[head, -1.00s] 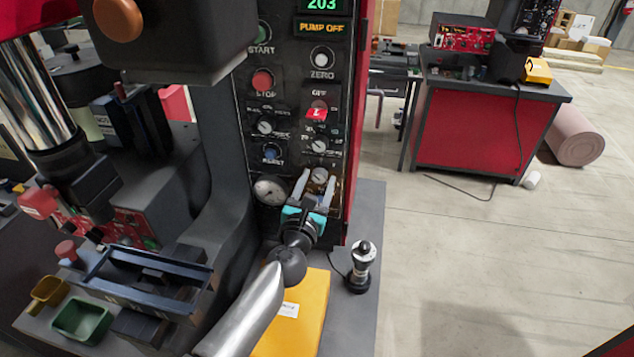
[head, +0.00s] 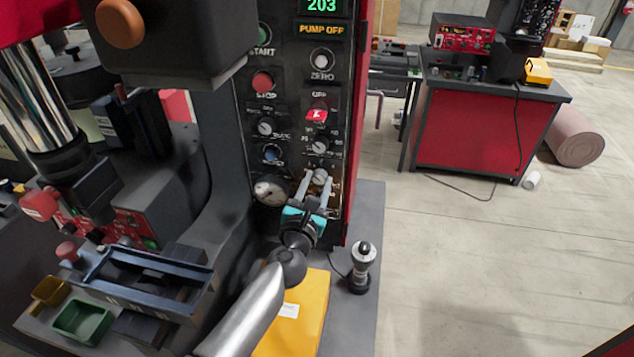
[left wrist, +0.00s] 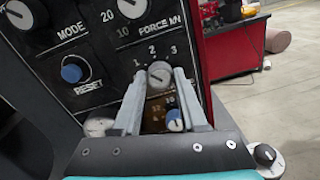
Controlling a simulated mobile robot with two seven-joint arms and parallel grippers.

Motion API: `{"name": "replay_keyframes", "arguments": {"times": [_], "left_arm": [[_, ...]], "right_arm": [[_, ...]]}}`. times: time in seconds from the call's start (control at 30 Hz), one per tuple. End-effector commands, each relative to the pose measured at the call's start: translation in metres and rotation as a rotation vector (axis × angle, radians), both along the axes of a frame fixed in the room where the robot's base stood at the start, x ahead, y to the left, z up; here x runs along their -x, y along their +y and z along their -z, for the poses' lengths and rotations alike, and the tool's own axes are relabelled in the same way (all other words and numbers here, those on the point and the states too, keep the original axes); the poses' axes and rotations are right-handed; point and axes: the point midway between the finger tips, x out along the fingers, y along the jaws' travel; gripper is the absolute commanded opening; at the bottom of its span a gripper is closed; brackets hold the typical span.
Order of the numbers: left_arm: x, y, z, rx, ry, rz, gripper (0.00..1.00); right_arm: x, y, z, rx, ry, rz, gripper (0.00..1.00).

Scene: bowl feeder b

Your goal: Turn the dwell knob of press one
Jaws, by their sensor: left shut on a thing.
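The control panel of press one (head: 295,115) stands upright in the middle of the head view. A small round grey knob (left wrist: 160,74) with a scale marked 1, 2, 3 is low on it; its name is not readable, and I take it as the dwell knob. It also shows in the head view (head: 320,176). My left gripper (head: 320,178), with pale fingers and a teal body, reaches up to the panel. In the left wrist view its fingertips (left wrist: 161,76) are shut on the knob's two sides. My right gripper is not in view.
A blue reset knob (left wrist: 72,73), a force knob (left wrist: 131,6) and a pressure gauge (head: 270,191) sit close around the gripper. A second small knob (left wrist: 174,120) is just below. A yellow box (head: 300,320) and a black-and-silver device (head: 362,268) stand below.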

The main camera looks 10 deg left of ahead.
Motion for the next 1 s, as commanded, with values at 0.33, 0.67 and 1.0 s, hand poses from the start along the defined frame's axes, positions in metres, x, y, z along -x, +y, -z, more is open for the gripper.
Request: {"name": "replay_keyframes", "arguments": {"times": [0.33,0.67,1.0], "left_arm": [[0.000,-0.001,-0.001,-0.263,0.004,0.001,0.00],[0.000,-0.002,-0.001,-0.578,0.005,0.002,0.00],[0.000,-0.002,0.000,-0.903,0.006,0.002,0.00]], "right_arm": [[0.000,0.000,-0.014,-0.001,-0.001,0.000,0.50],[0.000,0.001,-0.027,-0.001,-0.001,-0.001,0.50],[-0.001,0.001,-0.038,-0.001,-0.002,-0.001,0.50]]}}
